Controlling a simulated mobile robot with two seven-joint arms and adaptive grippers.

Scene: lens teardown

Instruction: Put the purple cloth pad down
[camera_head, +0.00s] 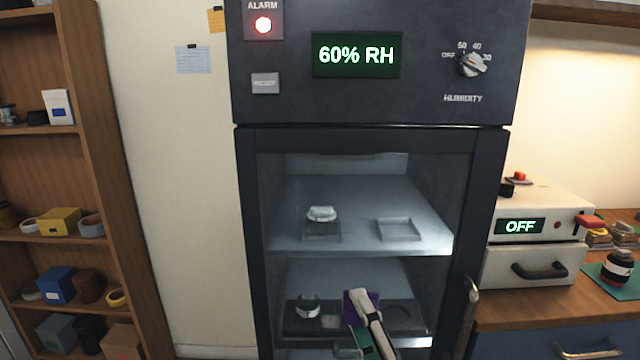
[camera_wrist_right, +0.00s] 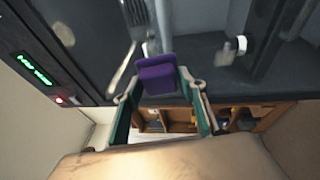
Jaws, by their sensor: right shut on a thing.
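The purple cloth pad (camera_head: 348,304) shows at the fingertips of my right gripper (camera_head: 362,300), low in front of the dry cabinet. In the right wrist view the pad (camera_wrist_right: 157,76) sits between the two green-sided fingers of the gripper (camera_wrist_right: 165,80), which is shut on it. The pad is held up, with the cabinet front behind it. The gripper hides part of the pad in the head view. My left gripper is not in view.
The dark cabinet (camera_head: 245,220) has a glazed front, a handle (camera_head: 470,300), a lit red alarm lamp (camera_head: 263,25) and a 60% RH display (camera_head: 356,55). Its shelves carry a lens part (camera_head: 321,213) and an empty square tray (camera_head: 399,229). A wooden counter (camera_head: 540,312) stands at right.

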